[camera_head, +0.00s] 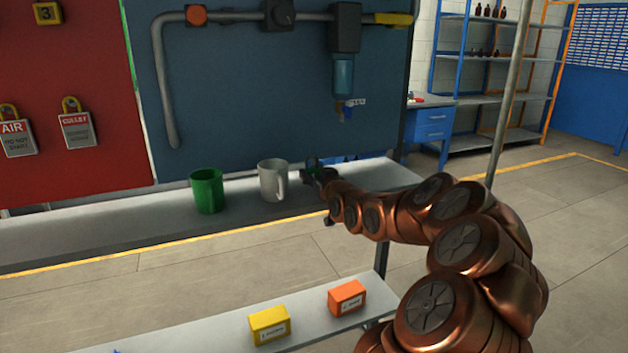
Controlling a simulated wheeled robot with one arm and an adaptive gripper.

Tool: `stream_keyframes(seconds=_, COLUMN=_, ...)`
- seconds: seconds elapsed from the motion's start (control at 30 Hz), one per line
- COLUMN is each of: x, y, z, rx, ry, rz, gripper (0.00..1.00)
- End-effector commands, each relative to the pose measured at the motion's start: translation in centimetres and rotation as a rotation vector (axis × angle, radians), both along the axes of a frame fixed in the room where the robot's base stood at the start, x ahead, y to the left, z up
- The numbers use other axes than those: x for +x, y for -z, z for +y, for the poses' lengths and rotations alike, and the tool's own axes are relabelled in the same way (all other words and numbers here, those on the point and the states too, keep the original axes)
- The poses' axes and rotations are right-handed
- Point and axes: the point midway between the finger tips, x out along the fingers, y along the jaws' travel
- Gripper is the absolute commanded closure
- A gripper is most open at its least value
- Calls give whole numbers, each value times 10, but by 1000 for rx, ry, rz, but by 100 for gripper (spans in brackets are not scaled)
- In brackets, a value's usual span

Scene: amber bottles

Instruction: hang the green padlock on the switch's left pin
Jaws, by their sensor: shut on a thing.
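My gripper (312,172) is at the end of the copper arm, just right of the grey mug and in front of the blue board. It is shut on a small dark thing with a bit of green, which looks like the green padlock (321,172); the fingers hide most of it. A dark box with a round knob (278,14) is at the top of the blue board and may be the switch. I cannot make out its pins. The gripper is well below that box.
A green cup (207,190) and a grey mug (272,180) stand on the shelf (120,222) left of my gripper. A yellow box (269,325) and an orange box (346,298) lie on a lower shelf. Tagged padlocks (76,128) hang on the red panel. A filter unit (344,75) juts out above right.

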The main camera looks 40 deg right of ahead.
Motion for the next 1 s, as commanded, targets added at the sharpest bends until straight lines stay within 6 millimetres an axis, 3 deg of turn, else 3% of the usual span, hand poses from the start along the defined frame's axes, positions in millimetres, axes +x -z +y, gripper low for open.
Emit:
stream_keyframes(seconds=0.17, x=0, y=16, z=0, rx=-2, ry=1, rz=-2, gripper=91)
stream_keyframes(seconds=0.57, x=0, y=21, z=0, rx=-2, ry=0, rz=-3, gripper=91)
stream_keyframes(seconds=0.6, x=0, y=21, z=0, rx=-2, ry=0, rz=-3, gripper=52)
stream_keyframes(seconds=0.83, x=0, y=20, z=0, rx=-2, ry=0, rz=-3, gripper=28)
stream_keyframes(seconds=1.0, x=0, y=20, z=0, rx=-2, ry=0, rz=-3, gripper=28)
